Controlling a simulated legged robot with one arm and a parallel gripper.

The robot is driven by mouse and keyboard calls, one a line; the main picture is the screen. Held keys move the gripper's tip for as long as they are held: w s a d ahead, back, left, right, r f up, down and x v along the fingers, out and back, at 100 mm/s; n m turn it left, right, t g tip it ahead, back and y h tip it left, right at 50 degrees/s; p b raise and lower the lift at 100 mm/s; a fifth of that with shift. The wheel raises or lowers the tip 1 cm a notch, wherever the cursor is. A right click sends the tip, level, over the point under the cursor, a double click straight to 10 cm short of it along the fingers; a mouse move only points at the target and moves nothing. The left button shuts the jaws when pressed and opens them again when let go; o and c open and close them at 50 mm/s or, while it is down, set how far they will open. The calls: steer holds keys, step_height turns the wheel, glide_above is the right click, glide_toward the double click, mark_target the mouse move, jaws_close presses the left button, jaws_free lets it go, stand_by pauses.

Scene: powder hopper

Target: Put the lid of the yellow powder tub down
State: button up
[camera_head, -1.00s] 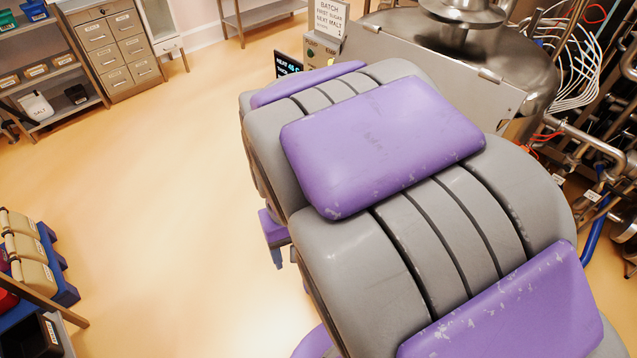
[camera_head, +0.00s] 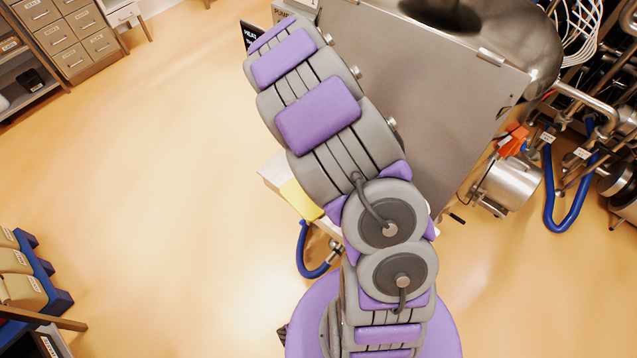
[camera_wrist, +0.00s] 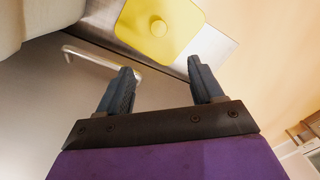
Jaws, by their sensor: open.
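The yellow lid (camera_wrist: 142,40), a rounded square with a round knob (camera_wrist: 157,25) on top, lies on a grey metal surface in the wrist view, beyond my fingertips. I cannot tell whether it is loose or sits on a tub. My gripper (camera_wrist: 160,80) is open with nothing between its two dark fingers, apart from the lid. In the head view a yellow piece (camera_head: 300,199) shows at the left edge of my arm, on a pale shelf (camera_head: 272,170); my arm hides the rest. My gripper is hidden there.
A large metal hopper (camera_head: 440,110) stands behind my arm, with pipes and a blue hose (camera_head: 570,215) at right. A bent metal handle (camera_wrist: 105,60) is near my left finger. Drawers (camera_head: 70,35) stand at the far left. The floor (camera_head: 170,200) at left is clear.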

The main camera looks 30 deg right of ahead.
step_height(320, 180, down, 12)
steer(key=shift+f+b, duration=0.25)
steer(key=shift+b, duration=0.9)
steer(key=f, duration=0.2)
steer(key=a+f+b, duration=0.1)
steer(key=f, duration=0.1)
steer(key=shift+s+f, duration=0.15)
steer(key=shift+f, duration=0.05)
steer(key=shift+d+f, duration=0.2)
steer(key=shift+f, duration=0.05)
steer(key=shift+d+f, duration=0.1)
steer(key=shift+d, duration=0.4)
steer(key=shift+a, duration=0.55)
steer(key=c, duration=0.7)
steer(key=shift+d, duration=0.35)
jaws_close()
